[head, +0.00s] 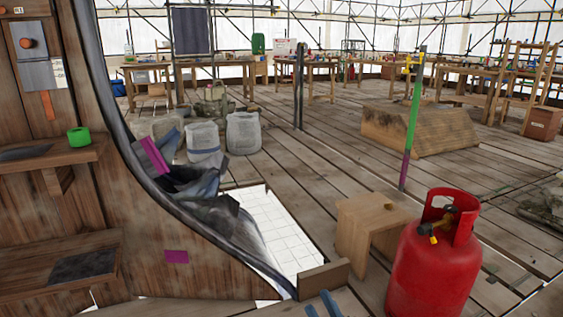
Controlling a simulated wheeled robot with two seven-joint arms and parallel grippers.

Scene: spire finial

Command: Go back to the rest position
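The two blue fingertips of my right gripper (321,307) just show at the bottom edge of the head view, right of centre. They stand apart with nothing visible between them, so it looks open. The rest of it is cut off by the frame. It is left of the red gas cylinder (430,268) and below the small wooden stool (372,222). My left gripper is not in view. The spire's wooden face (150,225) fills the left side, with a green ring (78,137) on its upper shelf (30,160).
An opening with white tiles (283,240) lies in the plank floor beside the spire. A green and purple pole (412,125) stands behind the stool. Grey sacks (243,133), a wooden block (420,130) and workbenches (215,70) are further back. Planks between are clear.

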